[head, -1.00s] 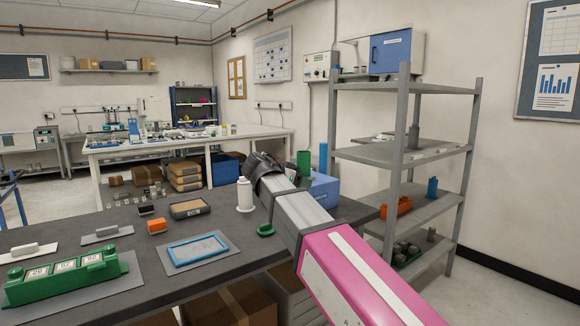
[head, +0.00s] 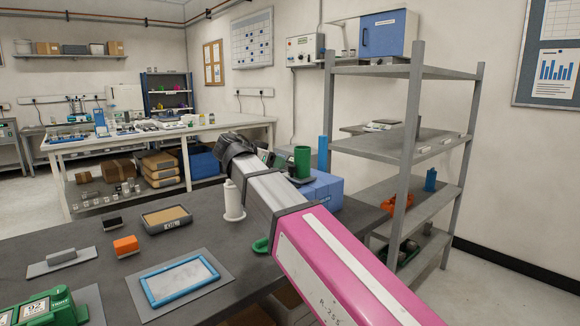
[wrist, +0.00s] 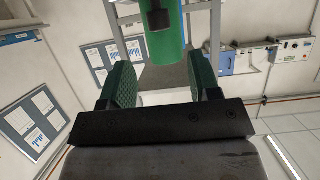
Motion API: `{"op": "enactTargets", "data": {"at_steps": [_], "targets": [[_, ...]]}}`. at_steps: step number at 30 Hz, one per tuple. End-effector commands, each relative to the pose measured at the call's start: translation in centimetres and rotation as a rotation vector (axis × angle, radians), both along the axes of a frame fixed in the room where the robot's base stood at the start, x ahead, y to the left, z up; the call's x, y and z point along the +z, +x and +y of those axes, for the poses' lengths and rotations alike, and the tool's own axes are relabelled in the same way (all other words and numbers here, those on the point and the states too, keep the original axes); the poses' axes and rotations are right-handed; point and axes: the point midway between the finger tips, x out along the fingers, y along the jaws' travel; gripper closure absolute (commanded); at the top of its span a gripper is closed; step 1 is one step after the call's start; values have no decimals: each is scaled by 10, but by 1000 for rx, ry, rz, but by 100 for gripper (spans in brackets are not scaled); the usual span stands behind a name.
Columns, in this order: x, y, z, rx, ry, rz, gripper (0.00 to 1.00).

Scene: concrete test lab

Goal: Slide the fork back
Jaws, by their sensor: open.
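I cannot make out a fork in either view. My gripper (wrist: 160,62) is open, with a green ribbed finger pad on each side. A green cylinder (wrist: 167,38) with a black piece on it stands beyond the fingertips in the wrist view, and nothing is visibly clamped. In the head view my arm reaches over the dark table, and its own dark wrist hides the fingers. A green cylinder (head: 302,160) shows just right of the wrist, by a blue box (head: 322,192). I cannot tell whether both views show the same cylinder.
The dark table (head: 85,240) holds a white bottle (head: 233,202) close to my arm, a blue-framed tray (head: 180,280), an orange block (head: 125,245) and a brown-topped box (head: 166,219). A grey shelf rack (head: 412,150) stands to the right. Open floor (head: 500,290) lies beyond it.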

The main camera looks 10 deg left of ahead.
Motion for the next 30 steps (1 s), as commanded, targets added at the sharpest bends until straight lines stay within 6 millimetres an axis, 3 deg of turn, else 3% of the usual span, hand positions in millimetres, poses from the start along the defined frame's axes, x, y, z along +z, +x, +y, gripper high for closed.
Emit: {"op": "enactTargets", "data": {"at_steps": [9,15,28,29,30], "targets": [[-22,40,-36,-2,0,1,43],[-31,56,-50,-1,0,0,43],[-35,62,-55,0,-1,1,43],[-35,62,-55,0,-1,1,50],[-35,62,-55,0,-1,1,63]]}}
